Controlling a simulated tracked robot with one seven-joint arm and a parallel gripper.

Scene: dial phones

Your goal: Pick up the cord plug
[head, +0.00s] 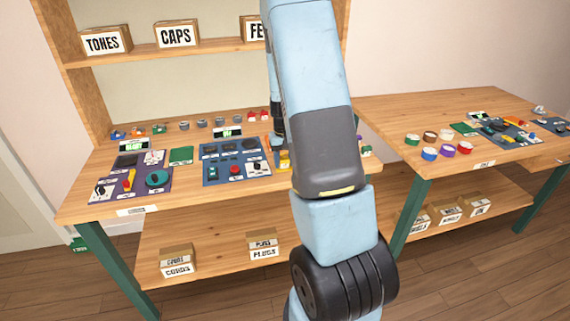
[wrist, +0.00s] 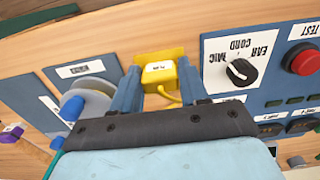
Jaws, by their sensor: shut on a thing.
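The cord plug (wrist: 160,74) is a small yellow block with a pale label and a yellow cord. It shows in the wrist view, in front of a yellow holder piece (wrist: 161,54); I cannot tell whether it is clear of that piece. My gripper (wrist: 158,84) has its two blue fingers on either side of the plug and is shut on it. In the head view a yellow bit (head: 284,160) shows beside my arm at the bench's right part. My arm hides most of the gripper there.
A blue panel (head: 232,160) with a knob and red button lies left of my gripper in the head view. The wrist view shows its black dial (wrist: 241,72) and red button (wrist: 303,60). A grey disc (wrist: 90,95) is on the other side. A second table (head: 390,115) stands right.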

